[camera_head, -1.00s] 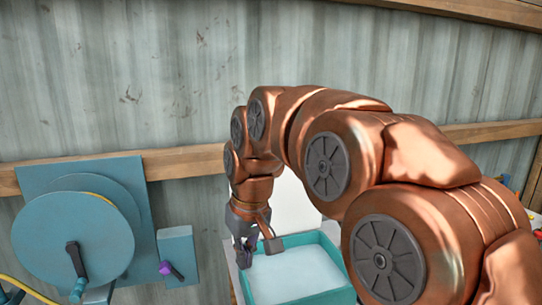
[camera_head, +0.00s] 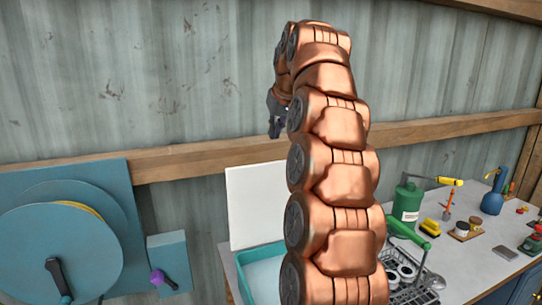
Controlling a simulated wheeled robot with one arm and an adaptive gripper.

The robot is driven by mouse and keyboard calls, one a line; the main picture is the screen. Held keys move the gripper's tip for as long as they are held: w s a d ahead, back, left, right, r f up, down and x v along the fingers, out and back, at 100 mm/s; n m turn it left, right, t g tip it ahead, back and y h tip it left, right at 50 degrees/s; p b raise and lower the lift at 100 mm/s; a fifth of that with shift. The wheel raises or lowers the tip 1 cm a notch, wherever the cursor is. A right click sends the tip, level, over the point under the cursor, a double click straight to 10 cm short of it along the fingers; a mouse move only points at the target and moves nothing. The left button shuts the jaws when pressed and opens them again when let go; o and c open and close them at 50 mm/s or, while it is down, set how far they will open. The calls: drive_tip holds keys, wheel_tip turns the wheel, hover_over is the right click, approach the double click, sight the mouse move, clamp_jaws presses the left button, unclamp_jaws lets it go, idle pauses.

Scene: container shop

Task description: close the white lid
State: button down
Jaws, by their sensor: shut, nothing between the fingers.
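The white lid (camera_head: 254,203) stands open and upright at the back of a teal box (camera_head: 242,281), against the wall. My arm hides the right part of the lid and box. My gripper (camera_head: 274,128) is raised above the lid, near the wooden rail on the wall. It is shut and empty, apart from the lid, and partly hidden behind my arm.
Right of my arm, the workbench (camera_head: 466,256) holds a green canister (camera_head: 406,205), a wire rack (camera_head: 408,285), a blue bottle (camera_head: 494,193) and several small tools. A teal hose reel (camera_head: 60,250) and a switch box (camera_head: 170,262) are at the left.

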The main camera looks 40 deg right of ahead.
wheel_tip(320, 180, down, 9)
drive_tip(key=w+d+p, duration=0.1)
drive_tip(key=p, duration=0.2)
drive_tip(key=shift+w+d+r+p, duration=0.15)
drive_tip(key=shift+w+d+p, duration=0.15)
drive_tip(key=shift+w, duration=0.1)
idle(0.8)
drive_tip(key=shift+s+a, duration=0.1)
idle(0.4)
